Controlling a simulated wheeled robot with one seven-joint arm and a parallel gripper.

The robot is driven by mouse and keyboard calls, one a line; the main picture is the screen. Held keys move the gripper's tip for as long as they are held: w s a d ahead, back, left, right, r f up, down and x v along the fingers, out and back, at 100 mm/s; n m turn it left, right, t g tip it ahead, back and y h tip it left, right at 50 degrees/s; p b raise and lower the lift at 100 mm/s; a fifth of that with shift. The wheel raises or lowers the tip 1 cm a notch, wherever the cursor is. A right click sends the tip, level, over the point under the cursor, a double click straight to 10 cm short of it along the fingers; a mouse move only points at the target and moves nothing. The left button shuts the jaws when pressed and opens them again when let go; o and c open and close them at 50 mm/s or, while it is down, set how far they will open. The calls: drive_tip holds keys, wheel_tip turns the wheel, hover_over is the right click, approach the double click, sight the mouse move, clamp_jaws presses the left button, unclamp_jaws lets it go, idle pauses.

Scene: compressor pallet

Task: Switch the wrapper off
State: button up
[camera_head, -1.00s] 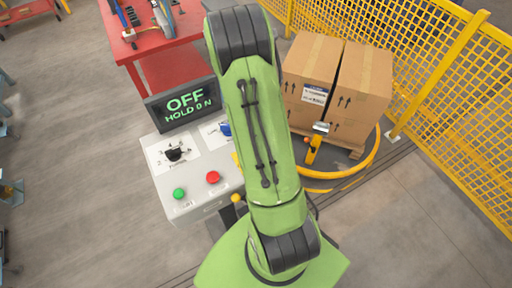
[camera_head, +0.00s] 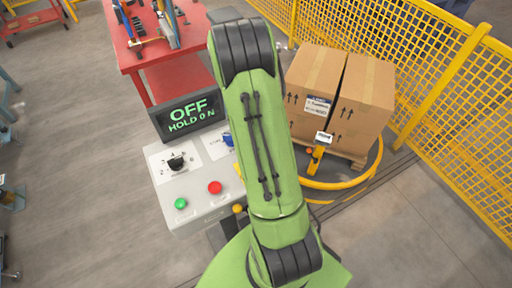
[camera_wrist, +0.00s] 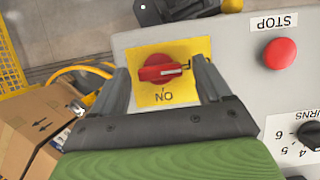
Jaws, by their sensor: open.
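In the wrist view a red rotary switch (camera_wrist: 160,71) sits on a yellow plate (camera_wrist: 178,97) on the grey control panel. Its white-marked handle points right; the word ON, upside down, is below it in the picture. My gripper (camera_wrist: 164,68) is open, with one finger on each side of the red knob; I cannot tell whether they touch it. The display (camera_head: 188,117) in the head view reads "OFF" and "HOLD 0 N". The arm hides the gripper and the red switch in the head view.
The panel also holds a red STOP button (camera_wrist: 280,53), a green button (camera_head: 181,203) and a black TURNS dial (camera_head: 176,162). Cartons (camera_head: 361,96) stand on the yellow-ringed turntable (camera_head: 345,183) at right, by a yellow mesh fence (camera_head: 455,90). A red table (camera_head: 178,75) stands behind.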

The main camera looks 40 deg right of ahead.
drive_tip(key=p+v, duration=0.1)
drive_tip(key=v, duration=1.4)
drive_tip(key=shift+r, duration=0.2)
drive_tip(key=s+a+r+n+t+h+b, duration=0.1)
drive_tip(key=s+a+r+t, duration=0.3)
drive_tip(key=a+r, duration=0.45)
drive_tip(key=s+a+f+n+t+b, duration=0.1)
drive_tip(key=s+a+n+t, duration=0.1)
drive_tip(key=s+a+t, duration=0.4)
drive_tip(key=s+a, duration=0.3)
drive_tip(key=a, duration=0.1)
drive_tip(key=shift+f, duration=0.2)
